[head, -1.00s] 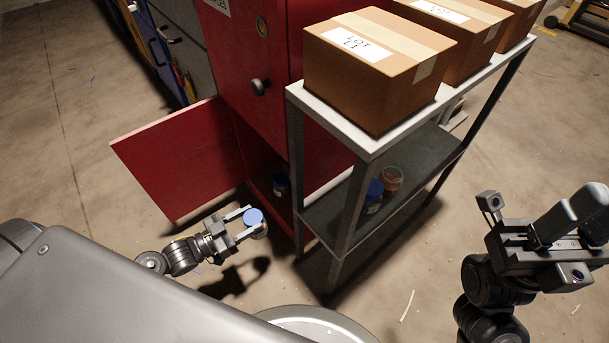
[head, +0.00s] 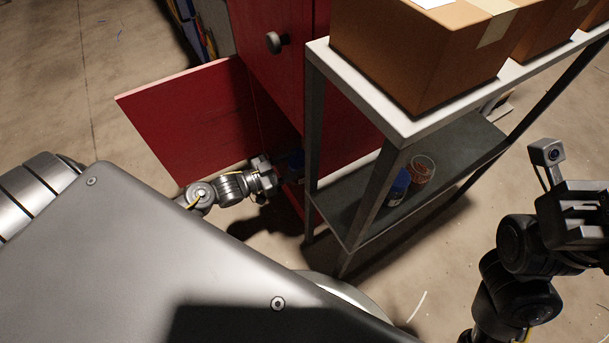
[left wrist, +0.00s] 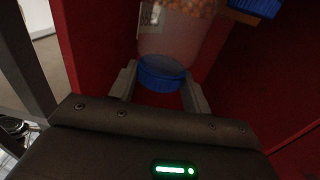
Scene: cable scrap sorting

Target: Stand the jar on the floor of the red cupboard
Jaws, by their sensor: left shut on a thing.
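The jar (left wrist: 168,42) is clear, with a blue lid, a pale label and orange-brown contents. In the left wrist view it sits between the fingers of my left gripper (left wrist: 160,82), which is shut on it near the lid. In the head view my left gripper (head: 266,178) is at the open lower compartment of the red cupboard (head: 275,85); its fingertips and the jar are hard to make out in shadow. The cupboard's red door (head: 185,115) stands open to the left. My right gripper (head: 590,205) is partly cut off at the right edge.
A grey shelf rack (head: 385,125) stands close right of the cupboard, with cardboard boxes (head: 400,50) on top. A blue-lidded jar (head: 398,187) and an orange-filled container (head: 421,170) stand on its lower shelf. Another blue lid (left wrist: 257,6) shows in the wrist view.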

